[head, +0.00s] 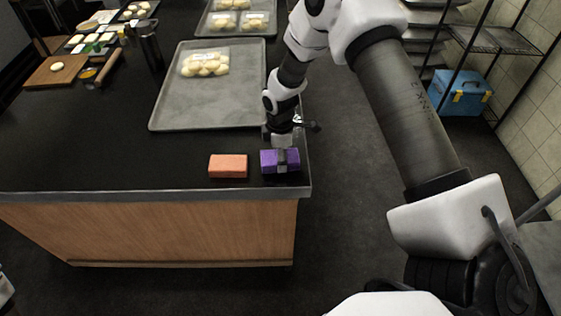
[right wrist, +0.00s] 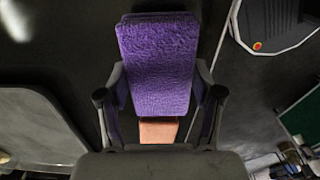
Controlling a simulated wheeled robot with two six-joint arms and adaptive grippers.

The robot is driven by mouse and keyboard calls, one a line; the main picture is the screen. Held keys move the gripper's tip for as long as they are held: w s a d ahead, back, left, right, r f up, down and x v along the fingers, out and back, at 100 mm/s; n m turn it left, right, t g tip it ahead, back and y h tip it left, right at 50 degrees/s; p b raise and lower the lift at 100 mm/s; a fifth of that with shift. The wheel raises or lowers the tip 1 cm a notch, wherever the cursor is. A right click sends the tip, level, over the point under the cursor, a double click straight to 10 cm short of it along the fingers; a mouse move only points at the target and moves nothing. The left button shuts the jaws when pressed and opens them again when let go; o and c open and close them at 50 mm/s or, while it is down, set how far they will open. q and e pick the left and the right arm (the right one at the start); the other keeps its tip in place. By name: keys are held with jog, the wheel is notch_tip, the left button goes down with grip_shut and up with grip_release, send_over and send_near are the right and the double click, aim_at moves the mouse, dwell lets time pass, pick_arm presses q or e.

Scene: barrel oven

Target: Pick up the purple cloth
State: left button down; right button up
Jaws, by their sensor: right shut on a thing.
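The purple cloth (head: 267,163) is a folded block near the front right corner of the dark counter (head: 120,165). It fills the middle of the right wrist view (right wrist: 158,60). My right gripper (head: 282,158) comes down over it from above. Its two fingers (right wrist: 160,105) are shut on the cloth, one on each side. I cannot tell whether the cloth touches the counter. An orange cloth or sponge (head: 228,166) lies just left of it and also shows below it in the right wrist view (right wrist: 158,131). My left gripper is not in view.
A grey tray (head: 200,110) with a bag of dough balls (head: 205,63) lies behind the cloths. A wooden board (head: 57,71), a metal canister (head: 148,48) and small items stand at the back left. The counter's right edge is close. A blue toolbox (head: 460,93) sits beyond.

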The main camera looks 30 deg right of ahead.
jog(key=shift+r, duration=0.7)
jog(key=s+a+b, duration=0.1)
jog(key=s+a, duration=0.3)
jog(key=s, duration=0.3)
jog(key=s+a+r+b, duration=0.1)
jog(key=s+a, duration=0.3)
jog(key=s, duration=0.3)
jog(key=shift+r, duration=0.25)
jog(key=o, duration=0.5)
jog(key=shift+a, duration=0.1)
jog(key=c, duration=0.4)
